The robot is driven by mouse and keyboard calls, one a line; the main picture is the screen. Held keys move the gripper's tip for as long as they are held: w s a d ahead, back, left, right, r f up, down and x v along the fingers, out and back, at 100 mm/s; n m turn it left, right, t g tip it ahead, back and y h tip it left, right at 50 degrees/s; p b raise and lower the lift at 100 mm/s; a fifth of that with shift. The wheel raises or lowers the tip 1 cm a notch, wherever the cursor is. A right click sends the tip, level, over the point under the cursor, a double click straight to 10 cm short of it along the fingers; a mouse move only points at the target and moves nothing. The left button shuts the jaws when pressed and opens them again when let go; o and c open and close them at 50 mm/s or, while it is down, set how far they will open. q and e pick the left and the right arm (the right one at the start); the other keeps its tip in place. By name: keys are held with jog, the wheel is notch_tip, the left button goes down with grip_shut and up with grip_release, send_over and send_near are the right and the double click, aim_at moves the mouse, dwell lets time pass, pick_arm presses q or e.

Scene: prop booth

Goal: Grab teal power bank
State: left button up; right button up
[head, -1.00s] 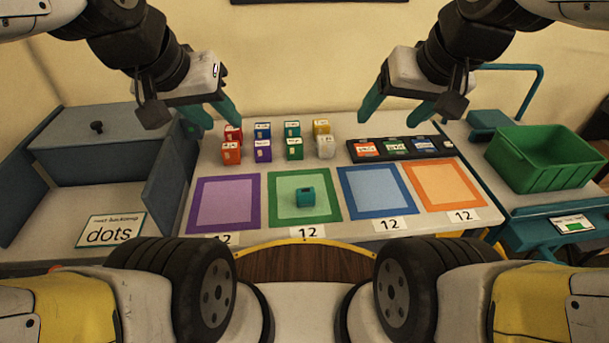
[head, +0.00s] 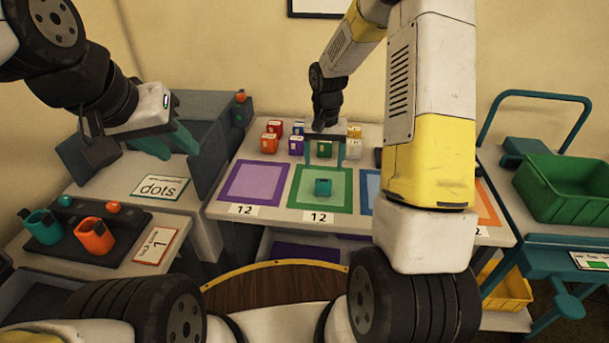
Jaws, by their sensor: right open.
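A small teal block (head: 323,187), which looks like the teal power bank, lies near the middle of the green-bordered mat (head: 300,203) on the table. My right gripper (head: 324,157) is open, with its fingers pointing down. My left gripper (head: 168,146) is open and empty at the left, in front of the grey cabinet, far from the block.
Several small coloured boxes, such as a red one (head: 275,128), stand behind the mats, close to my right gripper. A purple mat (head: 230,197) lies left. My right arm hides much of the blue mat. A green crate (head: 575,205) stands right; teal and orange mugs (head: 95,236) sit left.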

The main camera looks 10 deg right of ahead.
aim_at(324, 180)
jog(key=f, duration=0.8)
jog(key=shift+s+d+f, duration=0.15)
jog(key=shift+s+f, duration=0.05)
jog(key=shift+f, duration=0.05)
grip_shut()
jog(key=shift+r, duration=0.1)
